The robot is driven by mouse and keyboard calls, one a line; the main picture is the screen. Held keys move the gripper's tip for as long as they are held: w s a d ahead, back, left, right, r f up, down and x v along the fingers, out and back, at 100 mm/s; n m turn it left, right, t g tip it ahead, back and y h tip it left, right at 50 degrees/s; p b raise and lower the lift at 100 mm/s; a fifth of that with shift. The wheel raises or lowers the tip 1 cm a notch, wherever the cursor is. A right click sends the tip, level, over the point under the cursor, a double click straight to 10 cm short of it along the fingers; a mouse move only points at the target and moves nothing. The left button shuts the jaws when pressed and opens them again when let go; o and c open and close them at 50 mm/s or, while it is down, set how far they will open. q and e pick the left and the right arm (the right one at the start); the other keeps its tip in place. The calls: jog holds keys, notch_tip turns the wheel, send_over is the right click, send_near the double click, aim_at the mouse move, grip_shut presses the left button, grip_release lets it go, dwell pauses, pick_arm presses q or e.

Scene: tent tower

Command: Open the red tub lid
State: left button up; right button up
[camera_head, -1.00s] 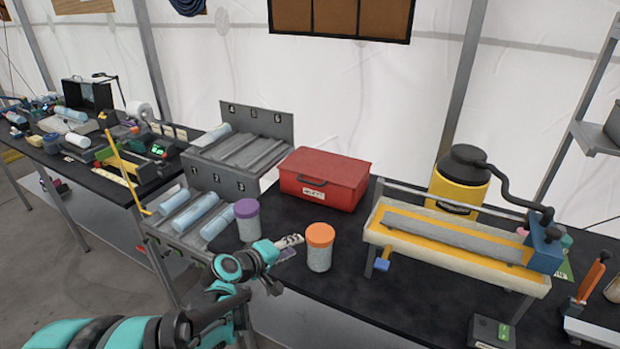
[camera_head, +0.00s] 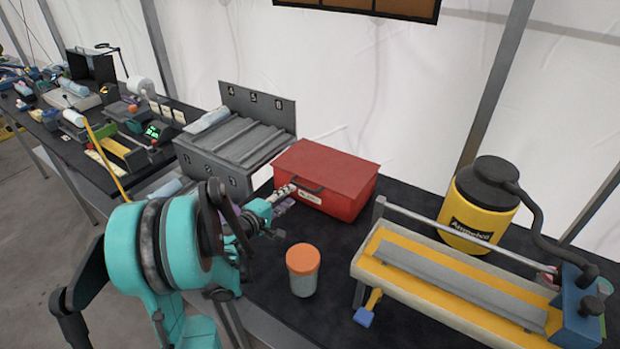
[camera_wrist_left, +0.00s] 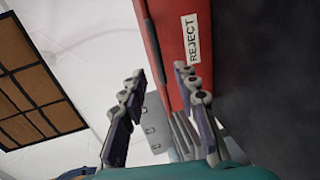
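The red tub (camera_head: 345,207) stands on the black table with its red lid (camera_head: 330,166) closed flat on top. A dark handle (camera_head: 306,186) is on its front. My left gripper (camera_head: 284,193) reaches in from the left at the tub's front left corner. In the left wrist view, its two fingers (camera_wrist_left: 160,74) are spread apart with nothing held between them. The tub's red front with a white REJECT label (camera_wrist_left: 191,38) shows beyond the fingertips. Whether a finger touches the tub, I cannot tell. My right gripper is not in view.
An orange-lidded jar (camera_head: 303,270) stands just right of my left arm. A long cream and yellow trough (camera_head: 450,290) and a yellow canister (camera_head: 478,205) fill the right. A grey roller rack (camera_head: 235,140) stands left of the tub. Bare table lies in front of the tub.

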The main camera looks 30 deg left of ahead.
aim_at(301, 187)
pick_arm(q)
jog(key=x, duration=0.8)
jog(key=shift+a, duration=0.1)
grip_shut()
